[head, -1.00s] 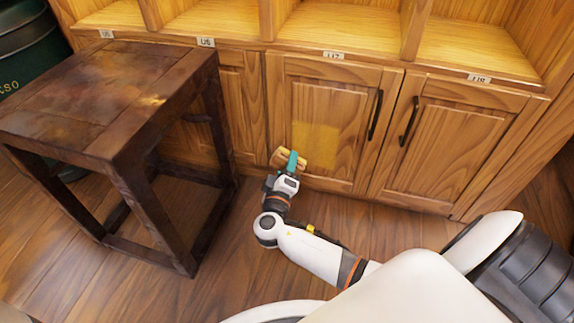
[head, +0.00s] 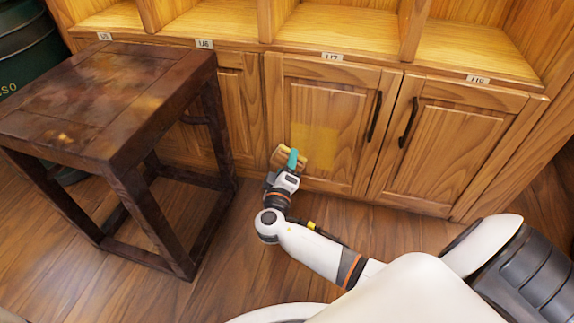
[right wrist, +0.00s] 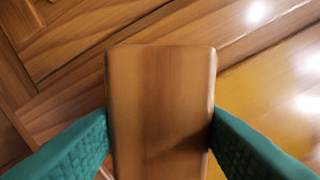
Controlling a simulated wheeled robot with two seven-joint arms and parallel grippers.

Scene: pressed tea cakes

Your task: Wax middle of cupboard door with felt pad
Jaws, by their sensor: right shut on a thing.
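The cupboard door (head: 352,125) under label 117 is shut, with a dark vertical handle at its right. A yellowish patch (head: 318,140) lies on the middle of its panel. My right gripper (head: 292,160) is at the patch's lower left, shut on the felt pad (head: 280,154), which shows as a wood-coloured block. In the right wrist view the pad (right wrist: 160,85) sits between the teal fingers, with the door's glossy amber area (right wrist: 275,95) at the right. The pad's face towards the door is hidden, so contact cannot be told. My left gripper is out of view.
A dark wooden stool (head: 110,95) stands at the left, close to the cupboard front. A dark green drum (head: 22,50) is behind it. Another shut door (head: 455,150) is at the right. Open shelves (head: 335,25) run above. The floor (head: 370,218) before the doors is clear.

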